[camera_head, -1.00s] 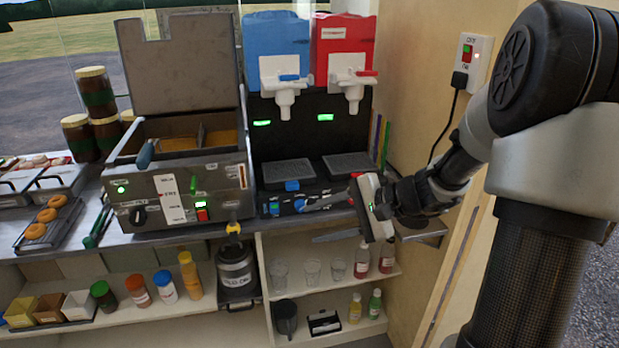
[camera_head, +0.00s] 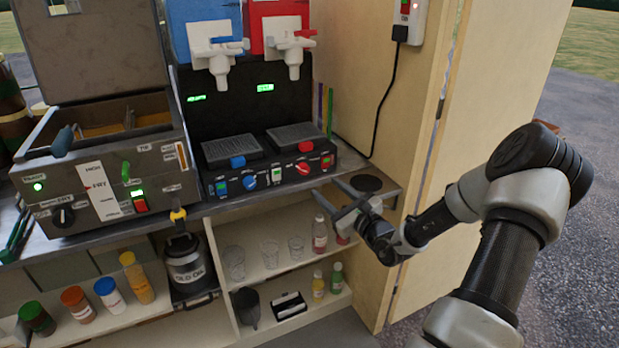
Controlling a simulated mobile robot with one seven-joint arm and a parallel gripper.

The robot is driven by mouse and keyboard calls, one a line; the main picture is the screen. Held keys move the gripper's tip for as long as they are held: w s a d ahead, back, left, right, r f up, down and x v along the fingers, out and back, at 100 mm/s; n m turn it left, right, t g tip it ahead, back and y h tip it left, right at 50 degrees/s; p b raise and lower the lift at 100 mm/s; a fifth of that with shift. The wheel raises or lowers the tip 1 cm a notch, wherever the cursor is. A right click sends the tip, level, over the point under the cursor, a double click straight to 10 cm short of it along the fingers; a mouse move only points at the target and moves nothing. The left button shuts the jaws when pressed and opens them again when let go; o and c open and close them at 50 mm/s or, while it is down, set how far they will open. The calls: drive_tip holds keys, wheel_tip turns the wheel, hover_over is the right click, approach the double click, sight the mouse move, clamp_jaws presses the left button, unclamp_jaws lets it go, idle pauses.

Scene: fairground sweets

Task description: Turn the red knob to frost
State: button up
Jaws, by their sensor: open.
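The red knob (camera_head: 303,168) sits on the front panel of the black slush machine (camera_head: 218,105), on its right half, below the red tank (camera_head: 277,22). A blue knob (camera_head: 249,182) is to its left on the same panel. The knob's pointer marking is too small to read. My gripper (camera_head: 336,198) is open and empty, in front of the counter edge, to the right of and below the red knob. Its fingers point left towards the machine and touch nothing that I can make out.
The grey fryer (camera_head: 105,190) stands left of the machine. A round black pad (camera_head: 366,183) lies on the counter's right end, close behind my gripper. A wooden wall (camera_head: 372,80) with a hanging cable bounds the right. Glasses (camera_head: 270,254) and bottles fill the shelf below.

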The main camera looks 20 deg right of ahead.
sight(306, 171)
drive_tip(key=w, duration=0.3)
drive_tip(key=w+a+b, duration=0.1)
drive_tip(key=w, duration=0.6)
drive_tip(key=shift+a, duration=0.3)
drive_tip(key=shift+c, duration=0.3)
drive_tip(key=c, duration=1)
